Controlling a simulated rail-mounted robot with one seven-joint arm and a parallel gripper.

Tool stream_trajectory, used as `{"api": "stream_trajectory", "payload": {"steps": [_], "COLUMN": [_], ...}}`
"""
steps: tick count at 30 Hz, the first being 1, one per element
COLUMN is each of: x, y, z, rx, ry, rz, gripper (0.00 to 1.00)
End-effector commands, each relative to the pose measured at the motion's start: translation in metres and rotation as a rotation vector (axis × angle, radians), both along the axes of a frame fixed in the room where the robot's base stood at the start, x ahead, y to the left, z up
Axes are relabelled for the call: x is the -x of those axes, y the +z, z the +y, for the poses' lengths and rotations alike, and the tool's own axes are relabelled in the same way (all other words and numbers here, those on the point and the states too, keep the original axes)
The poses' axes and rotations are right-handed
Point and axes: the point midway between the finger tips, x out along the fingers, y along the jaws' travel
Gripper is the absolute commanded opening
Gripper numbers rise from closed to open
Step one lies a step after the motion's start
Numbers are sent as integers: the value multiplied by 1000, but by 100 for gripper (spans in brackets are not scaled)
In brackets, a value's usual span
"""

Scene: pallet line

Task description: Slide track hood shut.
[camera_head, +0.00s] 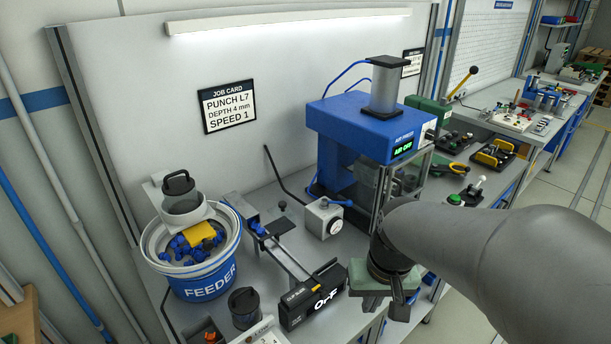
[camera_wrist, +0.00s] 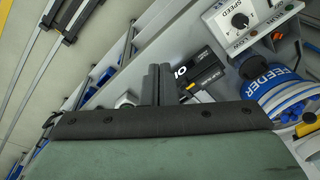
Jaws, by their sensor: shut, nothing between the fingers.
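Much of the rail's length shows uncovered. My gripper (camera_head: 403,306) is right of the black box, apart from it, with its fingers together and empty. In the wrist view my gripper (camera_wrist: 158,84) shows its two dark fingers side by side, with the black box (camera_wrist: 197,75) just beyond them.
The feeder bowl (camera_head: 205,283) with blue parts stands left of the track. A grey box with a dial (camera_head: 324,217) stands right of the rail. The blue press (camera_head: 362,125), reading AIR OFF, stands behind my gripper. A speed dial panel (camera_wrist: 240,22) shows in the wrist view.

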Motion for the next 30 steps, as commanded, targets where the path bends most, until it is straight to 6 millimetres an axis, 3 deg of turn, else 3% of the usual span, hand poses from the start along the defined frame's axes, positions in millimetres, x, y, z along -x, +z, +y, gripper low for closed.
{"api": "stream_trajectory", "payload": {"steps": [5, 9, 12, 16, 20, 24, 30], "x": [-58, -117, -160, -218, -277, -332, -368], "y": [-49, -91, -112, -123, -116, -100, -85], "z": [34, 73, 98, 116, 109, 75, 35], "rx": [-122, -315, -483, -723, -964, -1179, -1324], "ry": [43, 63, 51, -7, -111, -241, -351], "rz": [26, 23, -1, -59, -147, -252, -336], "gripper": [0, 0, 0, 0, 0, 0, 0]}}
